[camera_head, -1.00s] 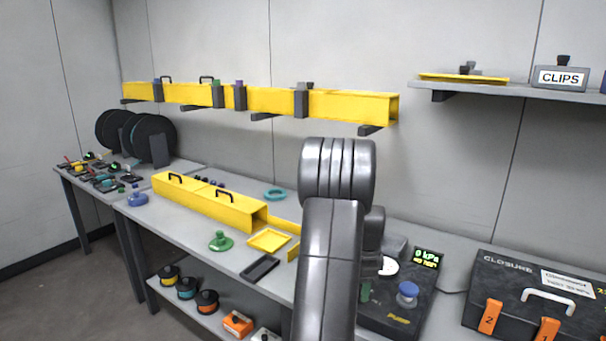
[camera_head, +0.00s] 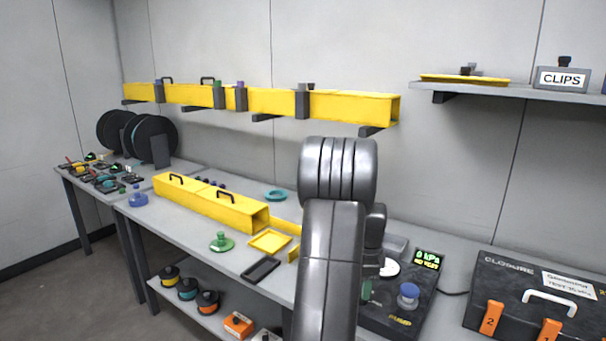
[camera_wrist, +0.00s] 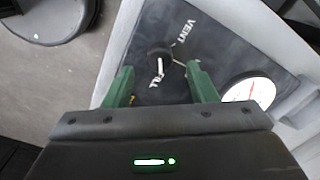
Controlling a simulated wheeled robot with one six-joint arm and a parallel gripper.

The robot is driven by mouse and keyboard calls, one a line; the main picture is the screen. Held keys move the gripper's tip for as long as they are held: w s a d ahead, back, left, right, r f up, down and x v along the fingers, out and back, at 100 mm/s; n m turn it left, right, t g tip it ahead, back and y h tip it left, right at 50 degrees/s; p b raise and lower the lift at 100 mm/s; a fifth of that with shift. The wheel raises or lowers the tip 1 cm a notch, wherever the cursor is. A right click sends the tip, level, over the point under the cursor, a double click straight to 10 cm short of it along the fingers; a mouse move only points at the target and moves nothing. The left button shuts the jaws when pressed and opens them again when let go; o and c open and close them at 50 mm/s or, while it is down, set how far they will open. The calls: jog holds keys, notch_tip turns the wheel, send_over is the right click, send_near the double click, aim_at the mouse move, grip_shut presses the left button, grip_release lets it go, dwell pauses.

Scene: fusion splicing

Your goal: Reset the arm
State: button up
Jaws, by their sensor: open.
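My arm stands upright in the middle of the head view, folded over the workbench (camera_head: 180,220). My gripper (camera_wrist: 163,84) shows in the wrist view as two green fingers, spread apart and empty. Between and beyond them is a black knob (camera_wrist: 159,54) on a dark panel with the lettering VENT. A white dial gauge (camera_wrist: 249,92) lies right of the fingers. In the head view a green part of the gripper shows small beside the arm, over the pump unit (camera_head: 385,322); the fingertips are not clear there.
The pump unit has a blue knob (camera_head: 408,296) and a lit display (camera_head: 428,259). A black closure case (camera_head: 540,297) stands at right. A yellow channel (camera_head: 210,203), a yellow tray (camera_head: 269,242) and a green knobbed piece (camera_head: 221,242) lie on the bench. A shelf (camera_head: 520,91) is above.

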notch_tip(320, 180, up, 11)
notch_tip(320, 180, down, 14)
jog(key=shift+f, duration=0.15)
jog(key=shift+w+f+n, duration=0.1)
jog(key=shift+f+n, duration=0.1)
jog(key=shift+n, duration=0.1)
jog(key=n, duration=0.4)
jog(key=shift+r+p, duration=0.1)
jog(key=shift+p, duration=0.2)
jog(key=n, duration=0.5)
jog(key=shift+n, duration=0.3)
jog(key=n+p, duration=0.1)
jog(key=n, duration=0.4)
jog(key=shift+n+p, duration=0.4)
jog(key=shift+n, duration=2)
jog(key=shift+w, duration=0.1)
